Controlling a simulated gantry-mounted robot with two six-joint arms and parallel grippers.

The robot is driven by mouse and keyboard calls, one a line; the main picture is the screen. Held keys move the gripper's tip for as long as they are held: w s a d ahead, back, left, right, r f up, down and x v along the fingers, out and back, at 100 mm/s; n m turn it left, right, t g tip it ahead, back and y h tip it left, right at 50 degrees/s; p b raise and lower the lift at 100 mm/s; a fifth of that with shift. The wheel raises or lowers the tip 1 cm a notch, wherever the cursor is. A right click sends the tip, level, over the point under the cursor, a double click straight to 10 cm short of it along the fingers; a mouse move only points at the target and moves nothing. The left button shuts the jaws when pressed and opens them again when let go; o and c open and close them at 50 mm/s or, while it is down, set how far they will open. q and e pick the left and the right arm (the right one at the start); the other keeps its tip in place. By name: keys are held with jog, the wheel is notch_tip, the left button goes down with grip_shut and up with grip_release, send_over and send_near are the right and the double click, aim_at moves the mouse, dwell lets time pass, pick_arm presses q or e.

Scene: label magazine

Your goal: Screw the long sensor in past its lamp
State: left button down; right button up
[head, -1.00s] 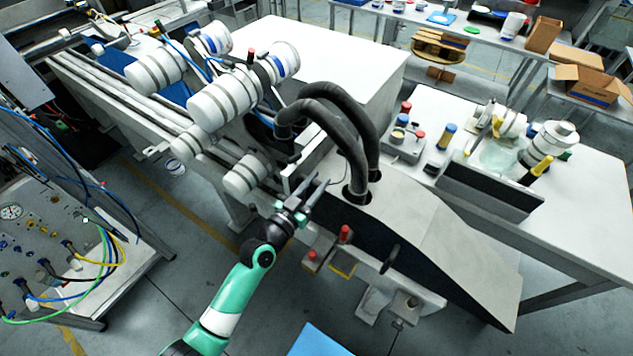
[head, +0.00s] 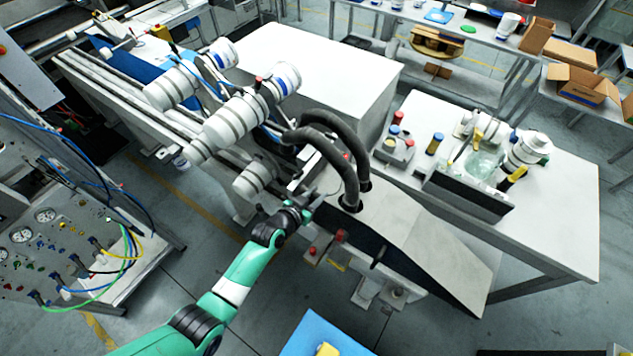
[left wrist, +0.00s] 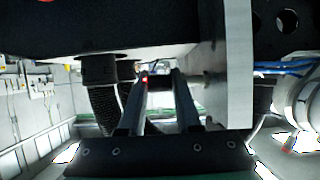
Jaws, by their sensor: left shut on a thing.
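My left gripper (head: 306,198) is at the near left side of the grey sloped housing (head: 425,228), below the two black hoses. In the left wrist view its two fingers (left wrist: 161,88) are on either side of a short dark cylinder, which appears to be the long sensor (left wrist: 160,83). They are shut on it. A small red light (left wrist: 145,80) glows beside the left fingertip. To the right is an upright pale metal plate (left wrist: 238,60); how far the sensor goes into it cannot be told. The sensor is too small to make out in the head view. My right gripper is not in view.
Black corrugated hoses (head: 338,150) arch over the housing. A gauge panel (head: 60,235) is at the left.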

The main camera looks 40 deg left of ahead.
pick_arm(q)
jog(key=shift+w+r+g+p, duration=0.1)
jog(key=shift+r+g+p, duration=0.15)
jog(key=shift+g+p, duration=0.7)
jog(key=shift+f+g, duration=0.15)
jog(key=shift+g, duration=0.2)
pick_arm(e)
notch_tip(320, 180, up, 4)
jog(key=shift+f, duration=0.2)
pick_arm(q)
jog(key=shift+p, duration=0.3)
jog(key=shift+f, duration=0.1)
jog(key=c, duration=0.6)
grip_release()
